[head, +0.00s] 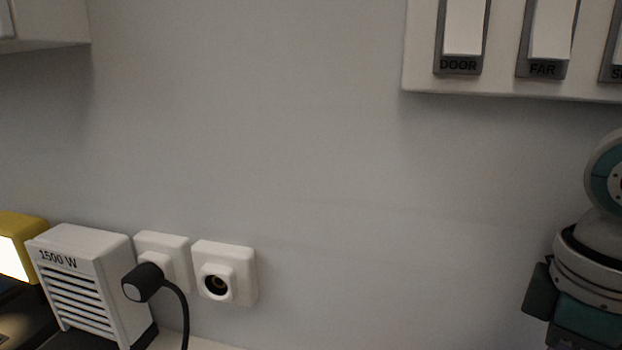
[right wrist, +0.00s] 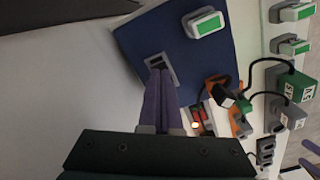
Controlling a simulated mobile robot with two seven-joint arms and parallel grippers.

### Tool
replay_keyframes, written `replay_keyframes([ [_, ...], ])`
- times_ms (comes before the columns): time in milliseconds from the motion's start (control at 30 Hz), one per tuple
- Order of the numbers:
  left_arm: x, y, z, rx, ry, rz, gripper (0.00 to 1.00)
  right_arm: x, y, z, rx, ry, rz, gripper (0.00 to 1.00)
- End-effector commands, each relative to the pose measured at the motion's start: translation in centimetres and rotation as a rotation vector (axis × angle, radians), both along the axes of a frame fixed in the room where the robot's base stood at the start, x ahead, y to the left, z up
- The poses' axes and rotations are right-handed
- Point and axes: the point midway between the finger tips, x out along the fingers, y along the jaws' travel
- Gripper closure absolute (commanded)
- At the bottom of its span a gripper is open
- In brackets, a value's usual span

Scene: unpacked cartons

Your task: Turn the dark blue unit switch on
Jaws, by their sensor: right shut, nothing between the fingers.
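In the right wrist view a dark blue unit (right wrist: 198,60) fills the upper middle. A small grey-framed switch or slot (right wrist: 157,60) sits on its face, and a white block with a green face (right wrist: 204,23) sits near its top edge. My right gripper (right wrist: 160,74) is shut and empty. Its purple fingertips overlap the lower part of the grey frame; I cannot tell whether they touch it. The fingers hide part of the frame, so its position is unclear.
Right of the unit are a green plug (right wrist: 295,86) with black cables and an orange object (right wrist: 239,122). The head view shows a switch panel (head: 500,80) top right, a white 1500 W heater (head: 100,245), and wall sockets (head: 228,255). The wall's middle is clear.

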Motion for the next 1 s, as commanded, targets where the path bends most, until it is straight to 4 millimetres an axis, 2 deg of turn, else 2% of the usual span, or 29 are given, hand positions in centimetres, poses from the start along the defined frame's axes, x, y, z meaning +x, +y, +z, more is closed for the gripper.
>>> replay_keyframes([
  [800, 0.0, 0.3, -0.6, 0.011, -0.001, -0.007, 0.00, 0.0, 0.0, -1.3, -0.001, 0.001, 0.000, 1.00],
  [1000, 0.0, 0.2, 0.1, 0.009, 0.000, -0.006, 0.00, -0.1, 0.0, -0.7, 0.000, 0.001, 0.000, 1.00],
])
